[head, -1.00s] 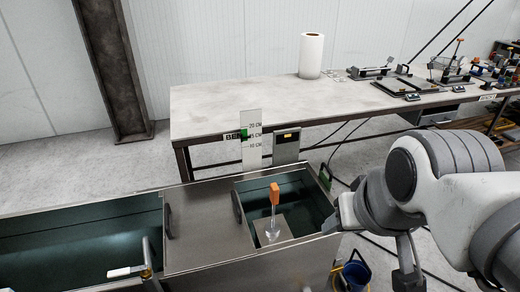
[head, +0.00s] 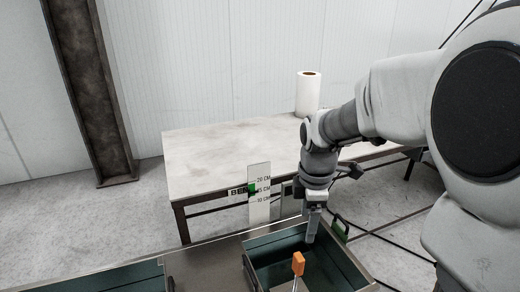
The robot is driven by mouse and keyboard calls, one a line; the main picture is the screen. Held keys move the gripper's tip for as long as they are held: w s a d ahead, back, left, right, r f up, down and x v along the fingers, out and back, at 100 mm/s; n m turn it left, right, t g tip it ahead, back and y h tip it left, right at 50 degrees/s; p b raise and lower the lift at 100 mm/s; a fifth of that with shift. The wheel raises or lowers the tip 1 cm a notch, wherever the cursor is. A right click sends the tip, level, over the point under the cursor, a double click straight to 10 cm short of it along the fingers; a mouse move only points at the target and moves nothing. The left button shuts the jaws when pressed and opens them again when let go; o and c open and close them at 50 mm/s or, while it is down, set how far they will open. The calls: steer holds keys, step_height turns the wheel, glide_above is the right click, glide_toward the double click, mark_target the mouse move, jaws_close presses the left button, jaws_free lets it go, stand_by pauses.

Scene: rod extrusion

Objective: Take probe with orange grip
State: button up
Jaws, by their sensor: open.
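The probe with the orange grip (head: 298,263) stands upright in the small dark-lined basin (head: 262,245), near the bottom of the head view. Its orange grip is at the top, and only a short piece of thin shaft shows below it before the picture edge. My gripper (head: 311,238) points down over the far part of the basin, behind the orange grip in the picture and apart from it. It holds nothing that I can see. The gap between its fingers is hard to make out from this angle.
A white height scale with a green marker (head: 259,195) stands behind the basin, close to my gripper. A long table (head: 220,155) with a paper roll (head: 307,92) is beyond it. Another dark tank (head: 125,278) lies at lower left. A rusty column (head: 90,90) stands at left.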

mark_target(298, 257)
steer(key=w+f+n, duration=0.1)
steer(key=f, duration=0.4)
steer(key=w+f+n, duration=0.1)
steer(key=f, duration=0.4)
steer(key=w+f+n+g, duration=0.1)
steer(key=f+n, duration=0.1)
steer(key=f, duration=0.4)
steer(key=shift+w, duration=0.15)
steer(key=shift+d+f, duration=0.1)
steer(key=shift+f, duration=2.8)
jaws_close()
